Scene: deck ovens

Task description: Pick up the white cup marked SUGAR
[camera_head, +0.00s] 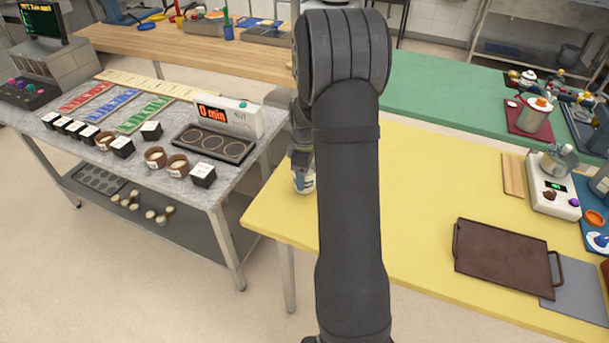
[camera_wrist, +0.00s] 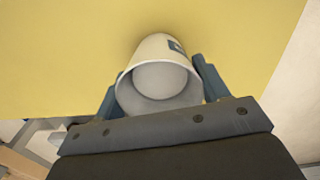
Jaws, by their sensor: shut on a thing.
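The white cup (camera_wrist: 158,82) is between the two blue-grey fingers of my gripper (camera_wrist: 157,88) in the wrist view. The fingers are shut on the cup's sides, and its open mouth faces the wrist camera. A dark label patch shows at the cup's upper right, but its wording cannot be read. In the head view my gripper (camera_head: 303,181) is partly hidden behind my arm, at the left edge of the yellow table (camera_head: 430,180). I cannot tell whether the cup touches the table.
A dark brown tray (camera_head: 503,258) with handles lies on the table's right side, beside a grey mat (camera_head: 580,291). A scale (camera_head: 553,190) stands behind it. The marble counter (camera_head: 110,165) at left holds several small cups and a timer (camera_head: 228,118). The table's middle is clear.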

